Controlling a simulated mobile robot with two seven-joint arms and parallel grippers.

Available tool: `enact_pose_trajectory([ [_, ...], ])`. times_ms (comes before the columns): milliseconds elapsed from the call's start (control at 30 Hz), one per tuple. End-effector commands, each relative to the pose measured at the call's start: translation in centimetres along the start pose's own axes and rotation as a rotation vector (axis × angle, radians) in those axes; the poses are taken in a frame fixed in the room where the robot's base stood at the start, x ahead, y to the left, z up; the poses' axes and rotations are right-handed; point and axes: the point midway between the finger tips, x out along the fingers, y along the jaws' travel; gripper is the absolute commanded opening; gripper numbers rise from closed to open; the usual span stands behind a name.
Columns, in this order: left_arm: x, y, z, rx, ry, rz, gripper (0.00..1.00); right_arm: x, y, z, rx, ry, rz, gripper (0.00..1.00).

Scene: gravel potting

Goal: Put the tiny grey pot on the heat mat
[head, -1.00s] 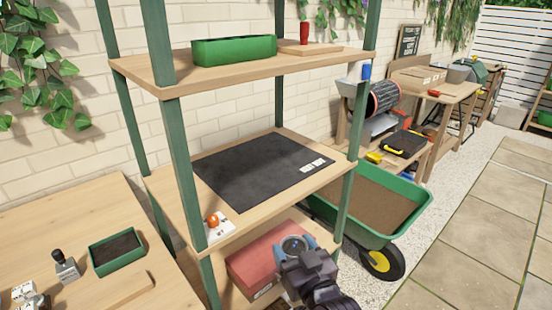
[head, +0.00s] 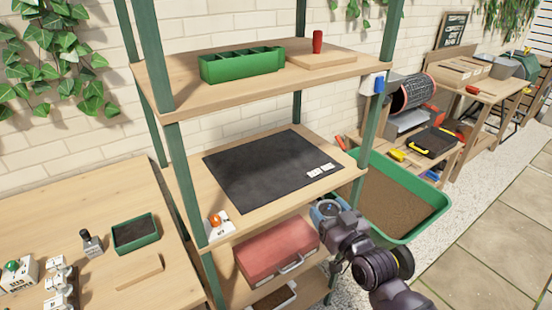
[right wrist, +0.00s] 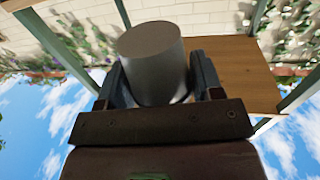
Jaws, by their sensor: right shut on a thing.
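The black heat mat (head: 265,172) lies flat on the middle shelf board, with small white labels at its right front corner. My right gripper (head: 328,208) is in front of the rack's right side, near the shelf's front edge. In the right wrist view it is shut on the tiny grey pot (right wrist: 152,58), a plain grey cylinder between the two fingers. In the head view the pot cannot be made out clearly at the gripper. The pot is apart from the mat. My left gripper is not in view.
A green rack post (head: 374,130) rises at the shelf's right front. An upper shelf holds a green divided tray (head: 240,64) above the mat. A red toolbox (head: 277,252) sits below. An orange-knobbed controller (head: 217,225) is at the shelf's left front. The mat is bare.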

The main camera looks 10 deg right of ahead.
Motion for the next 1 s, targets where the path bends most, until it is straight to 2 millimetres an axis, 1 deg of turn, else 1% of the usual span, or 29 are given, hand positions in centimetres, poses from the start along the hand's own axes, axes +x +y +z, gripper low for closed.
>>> enact_pose_trajectory([
  [167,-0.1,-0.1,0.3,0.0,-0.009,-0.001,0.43,2.9,0.1,-0.1,0.002,0.002,-0.003,0.35],
  [500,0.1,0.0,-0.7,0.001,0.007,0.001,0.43,10.2,0.0,-0.1,0.002,0.0,-0.003,0.35],
  [600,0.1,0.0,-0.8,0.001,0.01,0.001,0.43,12.0,0.1,-0.1,0.001,0.001,-0.002,0.35],
  [700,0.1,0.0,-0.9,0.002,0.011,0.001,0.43,13.2,0.1,0.0,0.0,-0.001,-0.001,0.35],
  [867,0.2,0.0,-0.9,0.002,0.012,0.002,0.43,14.1,0.1,0.1,0.001,-0.001,-0.001,0.35],
  [1000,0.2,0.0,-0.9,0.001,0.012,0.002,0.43,15.8,0.0,0.0,0.002,0.001,-0.002,0.35],
])
